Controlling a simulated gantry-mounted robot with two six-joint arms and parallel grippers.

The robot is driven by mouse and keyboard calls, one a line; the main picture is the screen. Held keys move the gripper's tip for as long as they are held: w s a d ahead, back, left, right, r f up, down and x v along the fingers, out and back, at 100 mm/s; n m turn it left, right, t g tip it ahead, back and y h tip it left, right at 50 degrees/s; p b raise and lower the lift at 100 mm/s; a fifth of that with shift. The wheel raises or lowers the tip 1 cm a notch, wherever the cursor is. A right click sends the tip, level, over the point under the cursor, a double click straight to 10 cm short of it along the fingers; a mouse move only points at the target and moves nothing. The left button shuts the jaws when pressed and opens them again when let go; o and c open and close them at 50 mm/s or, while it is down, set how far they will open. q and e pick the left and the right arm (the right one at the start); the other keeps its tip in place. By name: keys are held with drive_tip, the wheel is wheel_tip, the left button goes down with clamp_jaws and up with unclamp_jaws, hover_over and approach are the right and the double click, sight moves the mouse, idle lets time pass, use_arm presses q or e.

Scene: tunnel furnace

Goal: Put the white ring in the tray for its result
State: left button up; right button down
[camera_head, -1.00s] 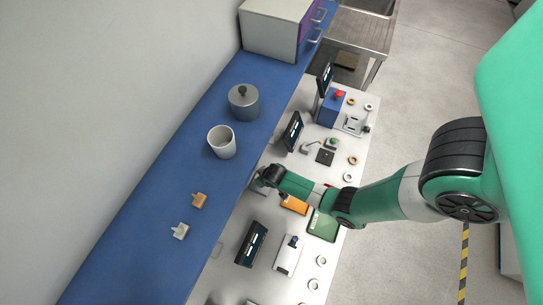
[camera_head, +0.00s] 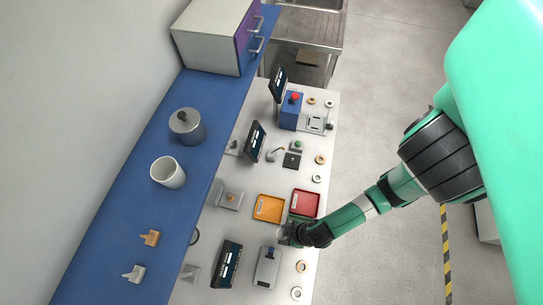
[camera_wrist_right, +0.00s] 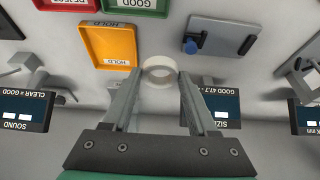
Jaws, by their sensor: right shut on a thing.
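My right gripper (camera_head: 285,235) is over the white bench, just below the trays in the head view. In the right wrist view its fingertips (camera_wrist_right: 160,76) are shut on the white ring (camera_wrist_right: 160,61). The orange HOLD tray (camera_head: 268,208) and the red tray (camera_head: 305,203) look empty. The green GOOD tray (camera_wrist_right: 140,9) is at the top edge of the wrist view; in the head view my arm mostly covers it. The size display (camera_wrist_right: 222,108) reads GOOD 47.7, and the sound display (camera_wrist_right: 25,108) reads CLEAR = GOOD. My left gripper is out of view.
A flat grey device with a blue knob (camera_head: 268,267) and a dark display (camera_head: 227,264) stand near the gripper. Several other rings lie along the bench's right edge. A blue shelf (camera_head: 130,205) with a white cup (camera_head: 168,172) and a lidded pot (camera_head: 187,126) runs along the left.

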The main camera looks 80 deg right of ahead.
drive_tip(key=w+d+f+b, duration=0.2)
drive_tip(key=d+b, duration=0.1)
drive_tip(key=b, duration=0.5)
hover_over(269, 209)
drive_tip(key=s+a, duration=0.1)
drive_tip(key=s, duration=0.1)
wheel_tip(269, 209, down, 7)
drive_tip(key=shift+a+r, duration=0.15)
drive_tip(key=shift+r, duration=0.05)
drive_tip(key=shift+w+d+f, duration=0.25)
drive_tip(key=shift+d+f, duration=0.05)
drive_tip(key=shift+d, duration=0.05)
drive_tip(key=shift+w+d+f+b, duration=0.15)
drive_tip(key=shift+f+b, duration=0.6)
drive_tip(key=shift+f, duration=1.05)
drive_tip(key=shift+f, duration=0.15)
drive_tip(key=shift+c, duration=0.9)
unclamp_jaws()
